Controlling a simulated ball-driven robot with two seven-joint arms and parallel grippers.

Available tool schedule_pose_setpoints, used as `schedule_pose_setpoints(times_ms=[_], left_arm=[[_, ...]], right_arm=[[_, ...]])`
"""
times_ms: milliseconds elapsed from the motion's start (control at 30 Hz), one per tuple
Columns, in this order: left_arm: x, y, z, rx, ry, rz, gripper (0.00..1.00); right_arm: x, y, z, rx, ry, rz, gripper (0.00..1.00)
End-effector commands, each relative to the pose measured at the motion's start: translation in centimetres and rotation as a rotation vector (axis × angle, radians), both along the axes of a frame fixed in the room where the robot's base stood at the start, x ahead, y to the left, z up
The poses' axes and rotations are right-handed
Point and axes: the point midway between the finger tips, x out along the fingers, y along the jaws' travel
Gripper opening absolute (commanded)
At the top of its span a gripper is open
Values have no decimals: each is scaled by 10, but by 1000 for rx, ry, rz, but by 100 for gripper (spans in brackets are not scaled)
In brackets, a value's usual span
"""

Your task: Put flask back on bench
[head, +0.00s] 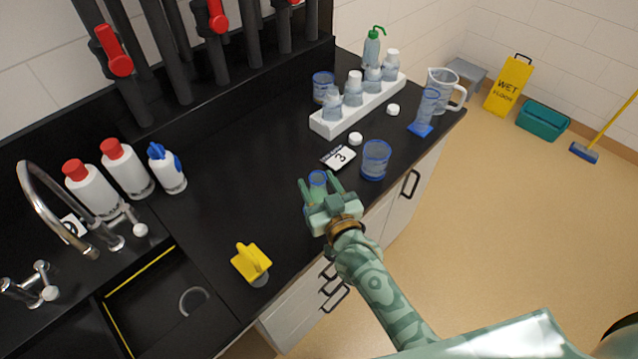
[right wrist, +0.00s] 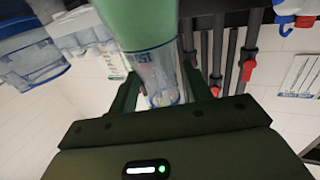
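The flask (head: 318,181) is a small clear vessel with blue markings and green content. It stands between the two fingers of my right gripper (head: 318,184), which close in on its sides. In the right wrist view the flask (right wrist: 152,70) fills the gap between the fingers, with its green part at the top of the picture. The black bench (head: 222,215) lies behind and below it; I cannot tell whether the flask's base touches it. The fingers and the gripper body hide part of the flask. My left gripper is not in view.
A blue-rimmed beaker (head: 376,160) stands just right of the flask, near a card marked 3 (head: 339,157). A white rack (head: 360,109) with several bottles is behind. A yellow object (head: 251,262) sits near the front edge. The bench between sink and rack is mostly clear.

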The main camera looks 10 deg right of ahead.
Motion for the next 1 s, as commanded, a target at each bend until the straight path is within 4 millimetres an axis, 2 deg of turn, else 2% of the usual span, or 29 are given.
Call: schedule_pose_setpoints(times_ms=[367, 467, 800, 1000], left_arm=[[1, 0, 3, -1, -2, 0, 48], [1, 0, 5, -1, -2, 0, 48], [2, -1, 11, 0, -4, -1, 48], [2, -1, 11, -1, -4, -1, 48]], right_arm=[[-3, -1, 4, 0, 1, 0, 52], [-19, -4, 3, -1, 3, 0, 52], [-95, -18, 3, -1, 3, 1, 52], [-116, -22, 3, 0, 0, 1, 52]])
